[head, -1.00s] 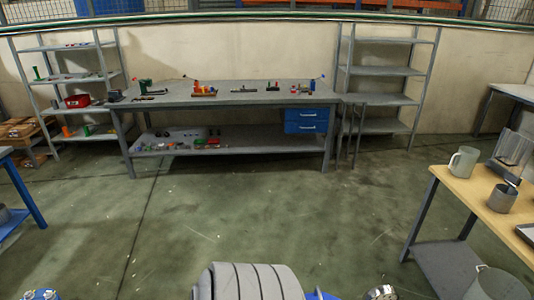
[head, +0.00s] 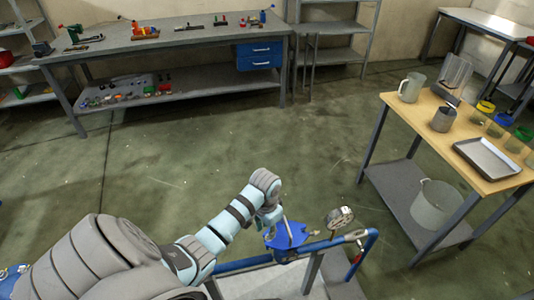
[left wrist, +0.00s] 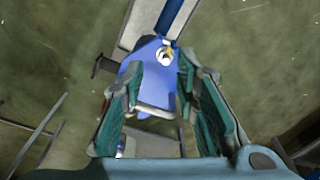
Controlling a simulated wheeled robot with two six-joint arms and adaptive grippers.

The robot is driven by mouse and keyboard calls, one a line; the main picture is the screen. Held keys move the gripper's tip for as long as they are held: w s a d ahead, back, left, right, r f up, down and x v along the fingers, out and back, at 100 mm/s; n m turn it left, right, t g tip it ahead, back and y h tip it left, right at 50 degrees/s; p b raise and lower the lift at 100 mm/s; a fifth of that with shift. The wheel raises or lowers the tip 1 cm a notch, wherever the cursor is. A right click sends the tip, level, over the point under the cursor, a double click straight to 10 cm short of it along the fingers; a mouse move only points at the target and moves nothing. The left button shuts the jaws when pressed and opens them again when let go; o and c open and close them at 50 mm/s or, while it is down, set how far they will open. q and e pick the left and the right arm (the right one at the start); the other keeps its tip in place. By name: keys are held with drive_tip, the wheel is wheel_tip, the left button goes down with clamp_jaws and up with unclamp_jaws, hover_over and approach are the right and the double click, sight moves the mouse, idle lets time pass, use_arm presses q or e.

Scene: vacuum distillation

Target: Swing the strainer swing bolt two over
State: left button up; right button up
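The blue strainer (head: 287,236) sits on a blue pipe at the bottom middle of the head view. Its blue top (left wrist: 150,80) fills the middle of the left wrist view. A small pale round fitting with a yellowish part (left wrist: 165,54) shows at its far end; I cannot tell whether it is swing bolt two. My left gripper (head: 270,222) reaches down from the left, close to the strainer. In the left wrist view its teal-padded fingers (left wrist: 160,70) are apart, with the blue top showing between them. Contact is unclear. My right gripper is not in view.
A round gauge (head: 339,217) stands right of the strainer, near a bent blue pipe (head: 371,243). A wooden-topped table (head: 425,112) at the right holds a mug, a pot and a metal tray (head: 486,157). A grey workbench (head: 180,38) is at the back. The floor between is clear.

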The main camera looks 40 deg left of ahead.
sight(268, 239)
use_arm(q)
wheel_tip(268, 239, up, 8)
drive_tip(key=w, duration=0.2)
drive_tip(key=shift+m+g, duration=0.3)
drive_tip(key=shift+m, duration=0.1)
drive_tip(key=f+b, duration=0.1)
drive_tip(key=f, duration=0.3)
drive_tip(key=f+b, duration=0.1)
drive_tip(key=f, duration=0.4)
drive_tip(key=f+b, duration=0.1)
drive_tip(key=f, duration=0.4)
drive_tip(key=shift+s+a, duration=0.25)
drive_tip(key=shift+a, duration=0.1)
clamp_jaws()
